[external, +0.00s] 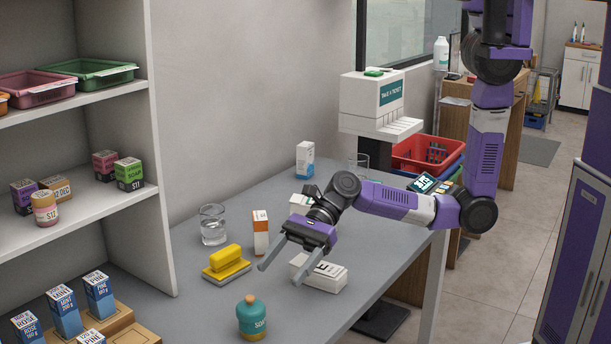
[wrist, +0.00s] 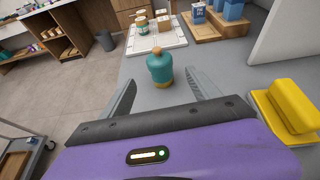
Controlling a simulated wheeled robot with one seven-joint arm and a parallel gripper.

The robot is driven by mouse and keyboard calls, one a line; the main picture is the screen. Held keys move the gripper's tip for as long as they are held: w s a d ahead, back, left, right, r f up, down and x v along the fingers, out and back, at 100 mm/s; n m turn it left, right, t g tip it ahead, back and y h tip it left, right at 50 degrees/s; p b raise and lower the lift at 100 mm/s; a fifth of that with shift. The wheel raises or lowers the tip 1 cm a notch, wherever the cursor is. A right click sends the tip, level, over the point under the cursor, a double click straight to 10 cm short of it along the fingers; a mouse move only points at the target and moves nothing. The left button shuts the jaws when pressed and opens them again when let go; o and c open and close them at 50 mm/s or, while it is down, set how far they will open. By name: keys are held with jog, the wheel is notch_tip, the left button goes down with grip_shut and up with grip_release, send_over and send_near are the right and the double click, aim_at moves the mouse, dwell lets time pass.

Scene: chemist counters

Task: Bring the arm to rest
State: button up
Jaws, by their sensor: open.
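My purple arm reaches in over the grey counter (external: 190,322) from the right in the external view. My gripper (external: 282,270) is open and empty, with its two grey fingers spread above the counter. In the wrist view the fingers (wrist: 158,92) point toward a teal bottle (wrist: 160,68) with a tan cap, which stands upright beyond them. The same bottle (external: 251,318) stands near the counter's front in the external view. Nothing is between the fingers.
A yellow-handled brush (external: 227,261) lies left of my gripper, and a white box (external: 320,274) lies close by on its right. A glass beaker (external: 213,225) and an orange-and-white box (external: 260,233) stand behind. Shelves (external: 90,215) rise at the left.

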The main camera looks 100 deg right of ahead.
jog(key=w+d+r+n+t+h, duration=0.3)
jog(key=d+n+t+h, duration=0.1)
jog(key=d+n, duration=0.2)
jog(key=s+d+n+h, duration=0.1)
jog(key=s+n, duration=0.1)
jog(key=s+d+n+t+h, duration=0.1)
jog(key=s+d+n, duration=0.1)
jog(key=s+d+n+t+h, duration=0.1)
jog(key=s+d+n, duration=0.1)
jog(key=s, duration=0.1)
jog(key=shift+s+r+h, duration=0.1)
jog(key=shift+h, duration=0.3)
jog(key=s+r+n, duration=0.2)
jog(key=s+n, duration=0.5)
jog(key=s, duration=0.7)
jog(key=s+r+n+h, duration=0.1)
jog(key=s+n, duration=0.6)
jog(key=s, duration=0.8)
jog(key=shift+s+d+r+n+g+h, duration=0.15)
jog(key=shift+d+r+n+g+h, duration=0.15)
jog(key=shift+r, duration=0.45)
